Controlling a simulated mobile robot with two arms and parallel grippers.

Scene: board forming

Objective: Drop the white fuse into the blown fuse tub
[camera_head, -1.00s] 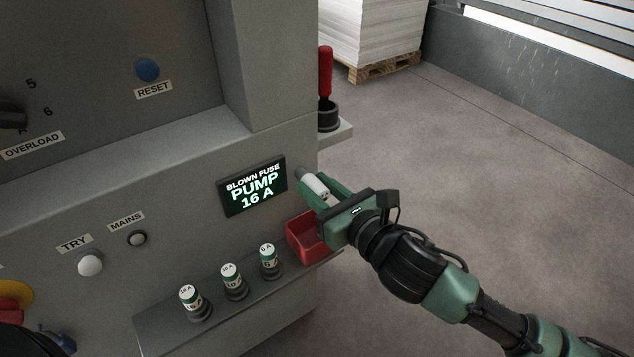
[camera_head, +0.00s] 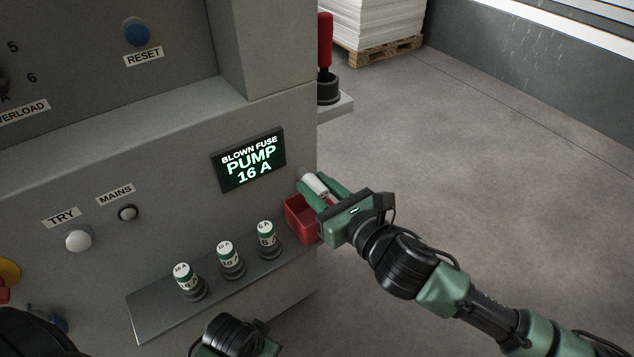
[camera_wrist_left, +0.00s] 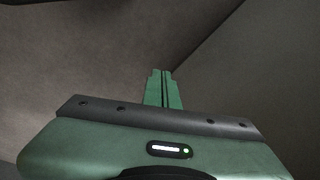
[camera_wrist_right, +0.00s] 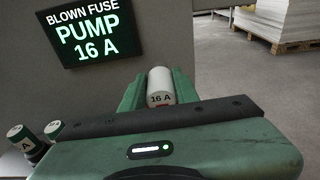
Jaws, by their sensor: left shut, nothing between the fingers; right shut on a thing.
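The white fuse (camera_head: 315,184) is between the fingers of my right gripper (camera_head: 325,187), which is shut on it. In the right wrist view the fuse (camera_wrist_right: 161,86) reads "16 A". The red tub (camera_head: 298,219) sits at the right end of the ledge, and the gripper with the fuse is just above it. Part of the tub is hidden by the gripper; I cannot see inside it clearly. My left gripper (camera_wrist_left: 162,90) is shut and empty in the left wrist view; in the head view only part of my left arm shows at the bottom.
Several labelled fuses (camera_head: 229,256) stand upright in holders on the ledge (camera_head: 160,316), left of the tub. A lit display (camera_head: 248,161) reads "BLOWN FUSE PUMP 16 A". A red-handled lever (camera_head: 325,45) stands on a bracket behind. The floor to the right is clear.

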